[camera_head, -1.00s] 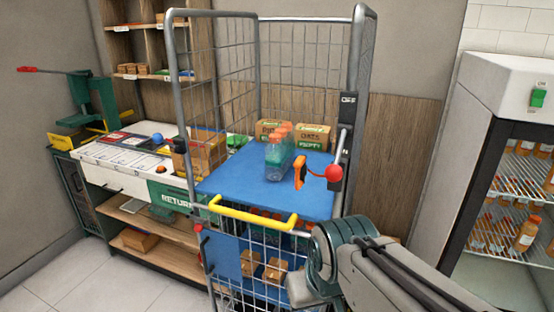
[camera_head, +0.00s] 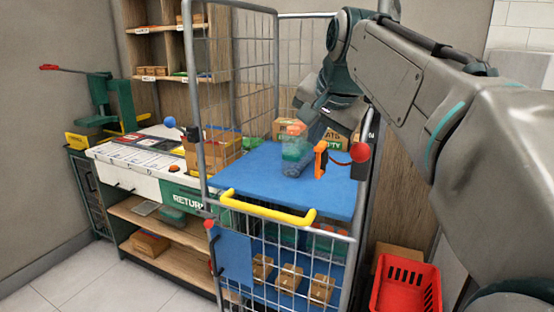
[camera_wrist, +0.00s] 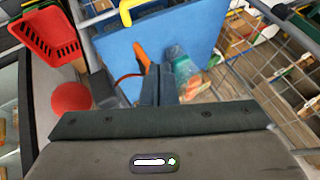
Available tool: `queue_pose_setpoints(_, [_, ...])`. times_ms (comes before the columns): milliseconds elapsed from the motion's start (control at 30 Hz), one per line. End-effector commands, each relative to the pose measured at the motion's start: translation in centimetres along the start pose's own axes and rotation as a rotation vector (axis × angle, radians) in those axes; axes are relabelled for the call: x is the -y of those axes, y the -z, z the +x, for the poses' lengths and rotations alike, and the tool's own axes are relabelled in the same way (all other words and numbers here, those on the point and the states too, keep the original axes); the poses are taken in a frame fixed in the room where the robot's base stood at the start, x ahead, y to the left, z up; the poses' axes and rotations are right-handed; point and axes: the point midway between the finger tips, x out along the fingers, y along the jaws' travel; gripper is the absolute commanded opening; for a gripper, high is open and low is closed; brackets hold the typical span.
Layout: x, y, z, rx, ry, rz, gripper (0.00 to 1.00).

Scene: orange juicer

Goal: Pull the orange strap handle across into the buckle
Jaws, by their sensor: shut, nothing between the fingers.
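The orange strap handle (camera_head: 320,160) stands upright at the right side of the cart's blue shelf, beside a red ball (camera_head: 359,152) on a dark block at the right post.
Cartons (camera_head: 338,130) are behind. The cart's wire mesh sides and yellow bar (camera_head: 268,207) bound the shelf. A red basket (camera_head: 405,285) is at lower right. The shelf's front left is clear.

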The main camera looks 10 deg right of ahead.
Motion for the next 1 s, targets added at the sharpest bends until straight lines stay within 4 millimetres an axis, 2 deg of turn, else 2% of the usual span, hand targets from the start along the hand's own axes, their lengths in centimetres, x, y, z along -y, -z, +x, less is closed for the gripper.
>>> queue_pose_setpoints(167, [0.1, 0.0, 1.9, 0.002, -0.001, 0.003, 0.0])
queue_pose_setpoints(567, [0.1, 0.0, 10.2, 0.004, -0.001, 0.001, 0.0])
queue_pose_setpoints(600, [1.1, 0.1, 10.2, 0.002, 0.002, -0.002, 0.0])
queue_pose_setpoints(733, [2.6, 0.1, 11.0, 0.002, 0.001, -0.001, 0.0])
queue_pose_setpoints(1000, [3.7, 0.1, 11.7, -0.001, 0.002, 0.001, 0.0])
